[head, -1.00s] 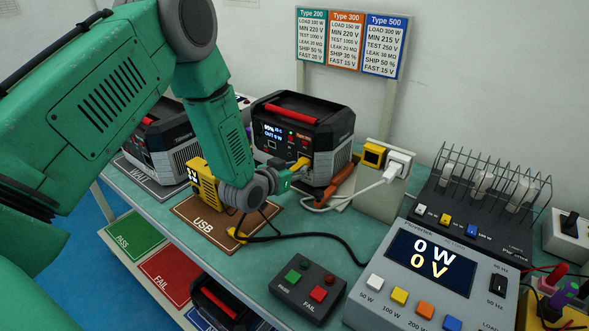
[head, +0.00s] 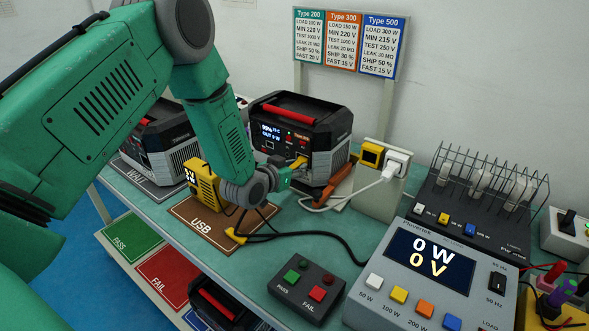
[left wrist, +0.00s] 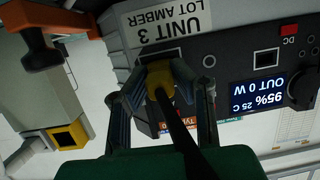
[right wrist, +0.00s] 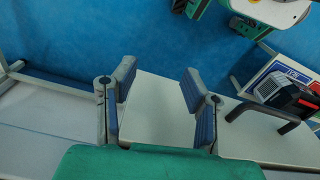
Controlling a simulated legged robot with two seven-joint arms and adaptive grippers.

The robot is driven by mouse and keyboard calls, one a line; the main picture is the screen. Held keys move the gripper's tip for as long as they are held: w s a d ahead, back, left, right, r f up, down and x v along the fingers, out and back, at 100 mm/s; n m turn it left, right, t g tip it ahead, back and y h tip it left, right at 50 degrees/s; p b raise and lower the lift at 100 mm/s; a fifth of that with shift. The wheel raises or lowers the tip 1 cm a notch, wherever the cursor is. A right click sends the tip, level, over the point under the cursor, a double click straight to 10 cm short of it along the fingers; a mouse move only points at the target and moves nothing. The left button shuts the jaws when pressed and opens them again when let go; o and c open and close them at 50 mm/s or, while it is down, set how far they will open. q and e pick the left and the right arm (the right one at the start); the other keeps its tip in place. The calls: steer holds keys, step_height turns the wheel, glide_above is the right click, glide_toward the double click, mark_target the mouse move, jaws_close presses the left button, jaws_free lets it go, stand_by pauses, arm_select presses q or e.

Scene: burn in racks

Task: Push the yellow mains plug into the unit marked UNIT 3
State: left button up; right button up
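The unit marked UNIT 3 (head: 330,140) is a dark power station with a red handle. It stands at the back of the bench, and its label (left wrist: 170,20) shows in the left wrist view. The yellow mains plug (head: 299,162) is at its front panel. It also shows in the left wrist view (left wrist: 160,82), with a black cable running back from it. My left gripper (left wrist: 163,72) is closed around the plug, fingers on both sides. The socket is hidden behind the plug, so I cannot tell how deep it sits. My right gripper (right wrist: 155,85) is open and empty, away from the bench.
A yellow meter (head: 203,183) stands on the brown USB mat (head: 193,222) left of my left gripper. The black cable (head: 330,237) crosses the bench. An orange-handled tool (head: 340,180) and a wall socket box (head: 378,190) are right of the unit. A PASS/FAIL button box (head: 306,287) is in front.

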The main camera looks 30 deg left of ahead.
arm_select(q)
steer(key=o, duration=0.4)
steer(key=shift+w, duration=0.2)
steer(key=v, duration=1.2)
steer(key=shift+f, duration=0.15)
